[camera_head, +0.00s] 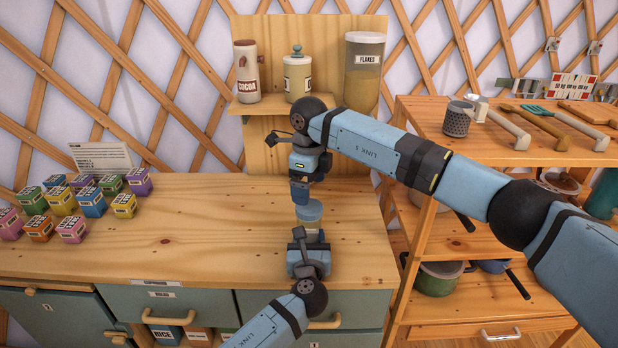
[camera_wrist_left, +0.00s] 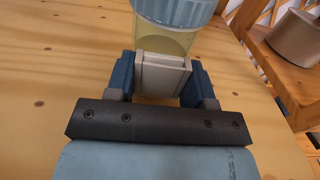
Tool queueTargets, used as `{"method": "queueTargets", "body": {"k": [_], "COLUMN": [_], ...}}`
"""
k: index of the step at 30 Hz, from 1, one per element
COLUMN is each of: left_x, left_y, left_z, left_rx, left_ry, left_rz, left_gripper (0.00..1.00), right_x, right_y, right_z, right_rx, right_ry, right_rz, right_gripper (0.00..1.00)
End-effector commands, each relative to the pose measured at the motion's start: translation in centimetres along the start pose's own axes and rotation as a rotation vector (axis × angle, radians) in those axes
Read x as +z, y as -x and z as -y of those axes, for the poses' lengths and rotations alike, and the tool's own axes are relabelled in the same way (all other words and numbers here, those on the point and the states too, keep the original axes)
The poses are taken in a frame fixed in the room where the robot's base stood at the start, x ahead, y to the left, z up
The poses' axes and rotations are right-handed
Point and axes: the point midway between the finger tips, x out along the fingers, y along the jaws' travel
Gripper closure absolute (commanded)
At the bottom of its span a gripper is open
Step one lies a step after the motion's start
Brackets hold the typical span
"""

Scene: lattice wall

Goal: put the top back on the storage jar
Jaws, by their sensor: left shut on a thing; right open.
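The storage jar (camera_wrist_left: 160,42) has a pale yellow, see-through body and stands upright on the wooden counter. Its round blue top (camera_head: 309,211) also shows at the upper edge of the left wrist view (camera_wrist_left: 176,10). The top sits at the jar's mouth; I cannot tell whether it is fully seated. My left gripper (camera_head: 310,240) is shut on the jar's body from the front, with a finger on each side in the left wrist view (camera_wrist_left: 163,80). My right gripper (camera_head: 302,198) is open, pointing down just above the top. The jar's body is mostly hidden in the head view.
Several coloured boxes (camera_head: 74,207) stand on the counter at left. A shelf behind holds a cocoa canister (camera_head: 246,72), a lidded cream jar (camera_head: 297,76) and a tall flaked container (camera_head: 363,72). A wooden rack (camera_head: 470,152) with tools stands right. The counter's middle left is clear.

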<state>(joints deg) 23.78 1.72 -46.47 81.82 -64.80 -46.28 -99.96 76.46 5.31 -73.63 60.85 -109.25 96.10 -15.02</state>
Motion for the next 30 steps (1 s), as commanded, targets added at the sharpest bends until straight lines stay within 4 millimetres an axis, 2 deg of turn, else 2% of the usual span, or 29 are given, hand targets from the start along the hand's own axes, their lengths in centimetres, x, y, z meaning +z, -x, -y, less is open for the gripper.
{"method": "queueTargets", "body": {"k": [3,10,15,23,24,30], "left_x": [-0.2,-0.2,-0.2,-0.2,-0.2,-0.2], "left_y": [0.1,0.1,0.1,0.1,0.1,0.1], "left_z": [0.0,0.0,0.0,0.0,0.0,0.0], "left_rx": [-0.001,-0.001,-0.001,-0.001,-0.001,-0.001], "left_ry": [-0.001,-0.001,-0.001,-0.001,-0.001,-0.001], "left_rz": [-0.003,-0.003,-0.003,-0.003,-0.003,-0.003], "left_gripper": [1.0,1.0,1.0,1.0,1.0,1.0], "right_x": [0.0,0.0,0.0,0.0,0.0,0.0], "right_y": [-2.1,-5.2,-6.2,-6.3,-6.3,-6.3], "right_z": [-0.1,0.0,0.0,0.0,0.0,0.0], "right_rx": [0.002,0.001,-0.001,-0.001,-0.001,-0.001], "right_ry": [-0.001,-0.001,0.0,-0.001,-0.001,-0.001], "right_rz": [0.0,0.0,0.0,0.0,0.0,0.0], "right_gripper": [0.1,0.1,0.1,0.1,0.12,0.58]}}
